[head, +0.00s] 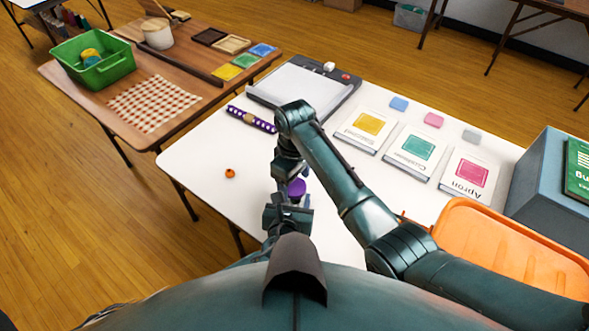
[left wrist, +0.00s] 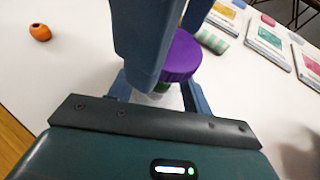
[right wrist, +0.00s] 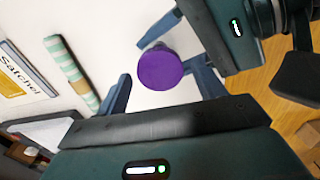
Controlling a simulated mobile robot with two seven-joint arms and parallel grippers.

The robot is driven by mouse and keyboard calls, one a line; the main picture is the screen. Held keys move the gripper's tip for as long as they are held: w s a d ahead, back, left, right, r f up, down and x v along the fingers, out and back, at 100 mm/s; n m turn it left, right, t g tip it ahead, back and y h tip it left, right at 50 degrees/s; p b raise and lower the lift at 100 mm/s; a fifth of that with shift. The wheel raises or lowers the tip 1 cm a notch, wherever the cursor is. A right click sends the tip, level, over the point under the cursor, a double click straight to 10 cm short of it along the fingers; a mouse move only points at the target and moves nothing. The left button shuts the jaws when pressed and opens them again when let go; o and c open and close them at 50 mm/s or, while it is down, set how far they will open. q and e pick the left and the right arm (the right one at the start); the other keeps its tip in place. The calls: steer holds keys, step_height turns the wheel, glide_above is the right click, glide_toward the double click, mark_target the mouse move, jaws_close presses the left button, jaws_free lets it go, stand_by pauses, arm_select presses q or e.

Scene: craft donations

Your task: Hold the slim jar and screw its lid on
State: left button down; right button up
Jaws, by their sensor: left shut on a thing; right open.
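The purple lid (head: 296,187) shows beside my arms in the head view; it also shows in the left wrist view (left wrist: 182,57) and from above in the right wrist view (right wrist: 160,70). The slim jar (left wrist: 157,97) is mostly hidden under the lid and between fingers; only a pale bit shows. My left gripper (left wrist: 160,86) is shut on the jar. My right gripper (right wrist: 158,76) is open, its fingers apart on either side of the lid. The lid sits over the jar; I cannot tell how tightly it is seated.
A small orange bead-like object (head: 230,173) lies left on the white table. A purple patterned roll (head: 250,120) and a striped roll (right wrist: 70,70) lie nearby.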

steer(key=shift+f, duration=0.3)
steer(key=shift+c, duration=0.3)
steer(key=c, duration=0.9)
steer(key=m, duration=0.6)
steer(key=shift+a+m, duration=0.1)
steer(key=shift+m, duration=0.3)
steer(key=shift+c, duration=0.2)
steer(key=m, duration=0.4)
steer(key=shift+m, duration=0.3)
steer(key=o, duration=1.2)
steer(key=shift+c, duration=0.2)
step_height(320, 180, up, 8)
steer(key=shift+f, duration=0.25)
